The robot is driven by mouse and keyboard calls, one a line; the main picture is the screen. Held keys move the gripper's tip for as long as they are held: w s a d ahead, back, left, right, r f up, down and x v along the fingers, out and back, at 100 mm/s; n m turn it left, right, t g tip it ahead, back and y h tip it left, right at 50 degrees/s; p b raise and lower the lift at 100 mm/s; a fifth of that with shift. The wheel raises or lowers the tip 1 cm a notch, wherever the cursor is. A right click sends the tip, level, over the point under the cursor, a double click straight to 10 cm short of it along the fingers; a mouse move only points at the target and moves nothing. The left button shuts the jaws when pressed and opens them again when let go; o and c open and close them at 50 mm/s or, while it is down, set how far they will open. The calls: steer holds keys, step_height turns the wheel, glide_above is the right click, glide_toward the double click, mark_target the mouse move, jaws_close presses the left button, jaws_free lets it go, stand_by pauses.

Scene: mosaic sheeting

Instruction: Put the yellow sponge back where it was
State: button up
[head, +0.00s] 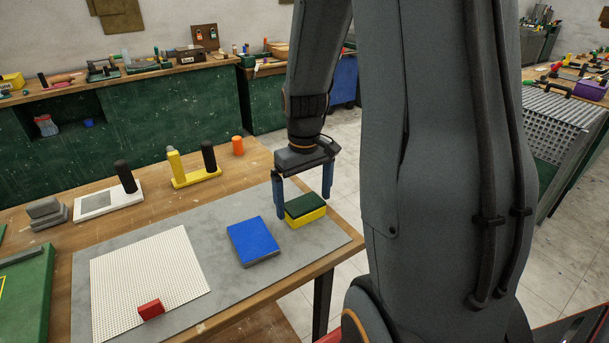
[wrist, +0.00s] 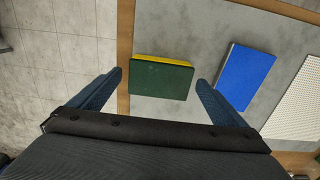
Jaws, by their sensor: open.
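The yellow sponge (head: 308,216) has a dark green top layer and lies on the grey mat (head: 215,288) near the mat's right end. In the wrist view the sponge (wrist: 161,80) shows its green face with a thin yellow edge. My gripper (head: 303,205) is open, with blue fingers pointing down on either side of the sponge. In the wrist view my gripper (wrist: 158,80) has one finger left and one right of the sponge, with gaps on both sides. It holds nothing.
A blue-topped grey block (head: 253,240) lies left of the sponge; the right finger is near it in the wrist view (wrist: 246,78). A white mosaic sheet (head: 150,270) bears a red block (head: 151,309). Handled tools (head: 195,177) and an orange cylinder (head: 238,146) stand behind.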

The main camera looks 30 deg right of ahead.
mark_target(304, 203)
step_height(304, 203, up, 9)
steer(key=b, duration=0.2)
steer(key=shift+t, duration=0.6)
steer(key=s+a+f, duration=0.2)
steer(key=a, duration=0.2)
steer(key=s+a+f, duration=0.3)
steer(key=a, duration=0.1)
steer(key=s+a+f, duration=0.2)
steer(key=a+f, duration=0.1)
steer(key=a, duration=0.1)
steer(key=shift+s+a, duration=0.35)
